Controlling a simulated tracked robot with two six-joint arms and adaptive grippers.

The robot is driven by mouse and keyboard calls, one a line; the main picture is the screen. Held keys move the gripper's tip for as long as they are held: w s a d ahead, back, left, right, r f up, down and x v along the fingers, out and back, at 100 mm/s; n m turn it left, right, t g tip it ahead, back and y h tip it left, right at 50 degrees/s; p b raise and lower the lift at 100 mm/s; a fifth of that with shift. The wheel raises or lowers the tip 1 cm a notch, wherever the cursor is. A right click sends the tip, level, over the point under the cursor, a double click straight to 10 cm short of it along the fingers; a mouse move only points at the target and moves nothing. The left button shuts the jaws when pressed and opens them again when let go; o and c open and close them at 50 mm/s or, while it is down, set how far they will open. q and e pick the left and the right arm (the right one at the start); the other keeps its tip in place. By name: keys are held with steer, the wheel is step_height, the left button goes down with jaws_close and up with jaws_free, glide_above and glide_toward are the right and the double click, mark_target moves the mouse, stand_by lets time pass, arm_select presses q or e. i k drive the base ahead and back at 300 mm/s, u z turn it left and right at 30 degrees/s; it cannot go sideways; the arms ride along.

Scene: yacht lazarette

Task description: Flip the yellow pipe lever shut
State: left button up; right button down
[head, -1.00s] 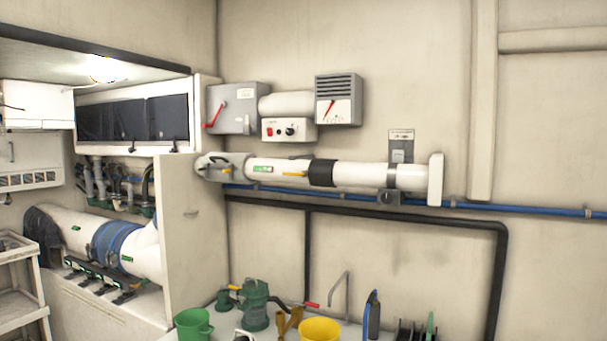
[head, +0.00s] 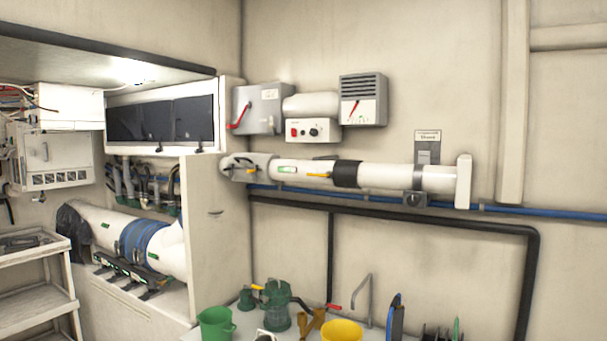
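A white pipe (head: 395,176) runs level along the back wall, with a black band around it. A small yellow lever (head: 318,175) lies along the front of this pipe, just left of the band, roughly in line with the pipe. A yellow handle (head: 257,287) also shows by the green pump on the counter. I cannot tell from this distance which one is the pipe lever in question. Neither of my grippers is in view.
A grey box with a red lever (head: 240,116) and a control box (head: 312,131) hang above the pipe. The counter below holds a green bucket (head: 216,325), a green pump (head: 277,303) and a yellow bucket (head: 342,331). A shelf rack (head: 38,299) stands at left.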

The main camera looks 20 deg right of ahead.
mark_target(328, 175)
steer(key=u, duration=0.05)
steer(key=i, duration=0.95)
steer(key=z, duration=0.05)
